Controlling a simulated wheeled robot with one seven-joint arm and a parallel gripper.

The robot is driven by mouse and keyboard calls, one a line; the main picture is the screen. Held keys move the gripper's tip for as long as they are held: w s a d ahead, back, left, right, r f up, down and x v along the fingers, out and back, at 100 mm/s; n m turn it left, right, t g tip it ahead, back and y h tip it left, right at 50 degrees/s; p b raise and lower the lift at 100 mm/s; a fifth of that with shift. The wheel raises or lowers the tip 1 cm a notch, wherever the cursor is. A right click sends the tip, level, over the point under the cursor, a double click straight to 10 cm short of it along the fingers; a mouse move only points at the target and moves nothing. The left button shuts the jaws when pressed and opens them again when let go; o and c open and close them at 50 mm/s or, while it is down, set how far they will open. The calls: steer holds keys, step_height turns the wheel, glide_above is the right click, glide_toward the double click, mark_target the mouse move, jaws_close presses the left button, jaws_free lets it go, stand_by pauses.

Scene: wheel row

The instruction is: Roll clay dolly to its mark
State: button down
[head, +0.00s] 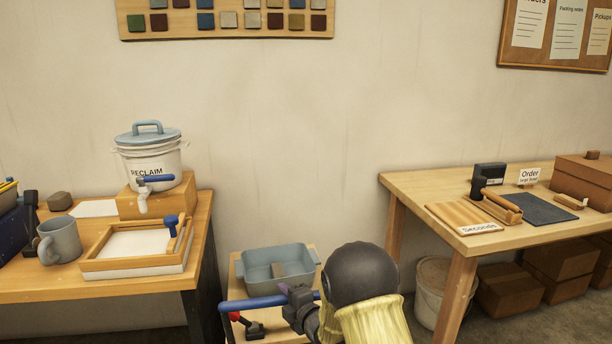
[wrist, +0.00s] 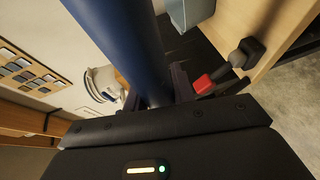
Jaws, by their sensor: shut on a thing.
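The clay dolly has a wooden deck (head: 238,274) and stands low between the two tables in the head view. My gripper (head: 301,301) is shut on this handle; in the wrist view the blue bar (wrist: 125,45) passes between the fingers (wrist: 157,90). A red-tipped lever (head: 235,317) is below the handle, and it also shows in the wrist view (wrist: 203,84). My arm hides the dolly's right front. I see no floor mark.
A left table (head: 150,285) holds a reclaim pot (head: 150,160), a mug (head: 59,240) and a tray (head: 135,262). A right table (head: 410,190) has a white bucket (head: 440,290) and cardboard boxes (head: 510,290) beneath. The wall is close behind the dolly.

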steer(key=c, duration=1.2)
jaws_free()
steer(key=shift+o, duration=0.2)
steer(key=b+v, duration=0.1)
steer(key=v, duration=0.6)
